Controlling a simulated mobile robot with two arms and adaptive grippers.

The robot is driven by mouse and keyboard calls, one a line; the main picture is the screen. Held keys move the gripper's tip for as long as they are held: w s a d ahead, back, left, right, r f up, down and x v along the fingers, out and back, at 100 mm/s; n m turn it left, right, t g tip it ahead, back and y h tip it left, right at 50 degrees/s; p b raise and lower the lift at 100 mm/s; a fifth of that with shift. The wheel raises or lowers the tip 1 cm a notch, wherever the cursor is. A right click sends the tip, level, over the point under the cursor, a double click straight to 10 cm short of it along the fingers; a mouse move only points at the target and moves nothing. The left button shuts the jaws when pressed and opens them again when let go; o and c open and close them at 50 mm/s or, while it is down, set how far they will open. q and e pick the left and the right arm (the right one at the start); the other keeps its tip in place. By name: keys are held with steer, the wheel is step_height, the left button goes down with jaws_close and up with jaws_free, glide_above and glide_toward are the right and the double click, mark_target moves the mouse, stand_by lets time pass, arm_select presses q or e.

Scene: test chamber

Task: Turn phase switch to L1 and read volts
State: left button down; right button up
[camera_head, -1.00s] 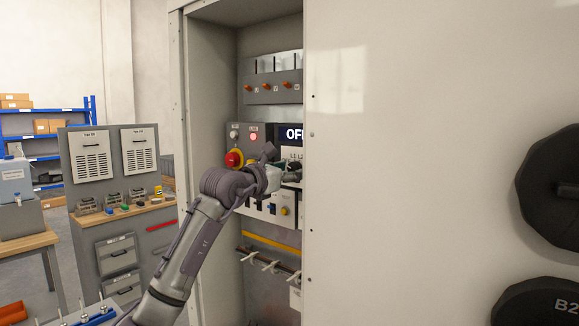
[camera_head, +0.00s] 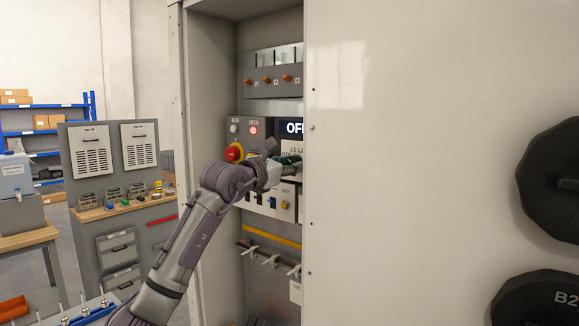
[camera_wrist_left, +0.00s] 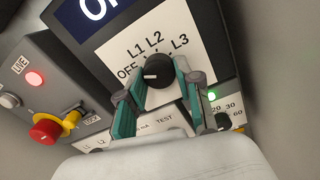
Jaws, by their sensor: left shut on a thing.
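The phase switch (camera_wrist_left: 159,74) is a round black knob with a white pointer mark on a white plate labelled OFF, L1, L2 and L3. In the left wrist view its pointer is toward the OFF label. My left gripper (camera_wrist_left: 158,82) has its green-lined fingers on both sides of the knob, shut on it. My right gripper is not in view.
A red emergency knob with a yellow part (camera_head: 234,152) and a lit red LIVE lamp (camera_wrist_left: 34,79) sit left of the switch. The cabinet's white panel (camera_head: 420,180) stands close on the right. A grey bench with test panels (camera_head: 112,150) stands at left.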

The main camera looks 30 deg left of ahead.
arm_select(q)
steer(key=m+b, duration=0.1)
steer(key=m, duration=0.2)
steer(key=shift+a+m, duration=0.1)
steer(key=shift+m, duration=2.3)
steer(key=c, duration=0.8)
jaws_free()
steer(key=shift+o, duration=0.2)
